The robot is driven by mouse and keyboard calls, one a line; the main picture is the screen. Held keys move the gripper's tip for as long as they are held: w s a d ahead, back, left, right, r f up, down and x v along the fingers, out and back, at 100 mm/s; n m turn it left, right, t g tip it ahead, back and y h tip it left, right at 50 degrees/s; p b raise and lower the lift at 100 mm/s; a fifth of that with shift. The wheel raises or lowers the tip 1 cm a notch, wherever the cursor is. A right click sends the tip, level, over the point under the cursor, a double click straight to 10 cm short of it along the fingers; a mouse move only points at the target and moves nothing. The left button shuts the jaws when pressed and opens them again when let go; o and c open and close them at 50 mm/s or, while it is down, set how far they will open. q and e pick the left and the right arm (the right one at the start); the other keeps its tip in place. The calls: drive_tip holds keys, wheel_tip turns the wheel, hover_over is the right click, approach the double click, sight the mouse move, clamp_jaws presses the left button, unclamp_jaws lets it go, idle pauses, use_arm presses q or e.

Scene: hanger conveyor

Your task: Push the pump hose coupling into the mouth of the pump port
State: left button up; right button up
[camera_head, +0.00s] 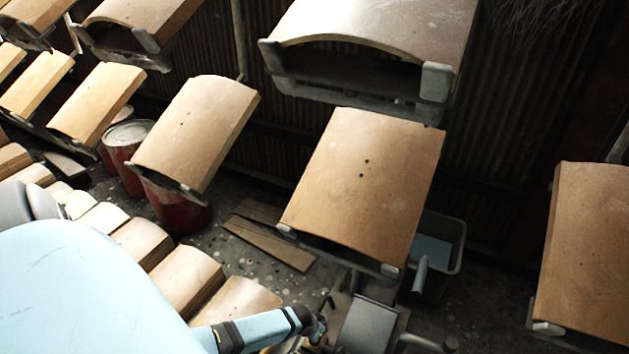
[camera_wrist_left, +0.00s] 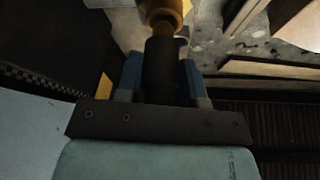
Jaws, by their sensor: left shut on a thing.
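In the left wrist view, my left gripper (camera_wrist_left: 161,88) is shut on a dark cylinder, the pump hose coupling (camera_wrist_left: 161,68). A brass-coloured round piece (camera_wrist_left: 165,14) lies in line with the coupling's far end; I cannot tell whether it is the port's mouth or part of the coupling, nor how deep any joint is. In the head view, my left arm comes in from the left, and its wrist (camera_head: 262,328) ends beside grey pump-like equipment (camera_head: 367,325) at the bottom edge. The fingers and the coupling are too small and covered to make out there. My right gripper is not in view.
Curved clay tiles (camera_head: 365,180) hang on carriers above and behind the equipment. A grey bin (camera_head: 458,262) stands behind it on the right. Red drums (camera_head: 178,215) and loose boards (camera_head: 268,244) are on the floor. More tiles (camera_head: 186,275) lie in a row close behind my left arm.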

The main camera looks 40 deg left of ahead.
use_arm(q)
drive_tip(key=shift+f+b, duration=0.75)
drive_tip(key=shift+f, duration=0.5)
idle(1.3)
drive_tip(key=o, duration=0.6)
drive_tip(key=o, duration=0.6)
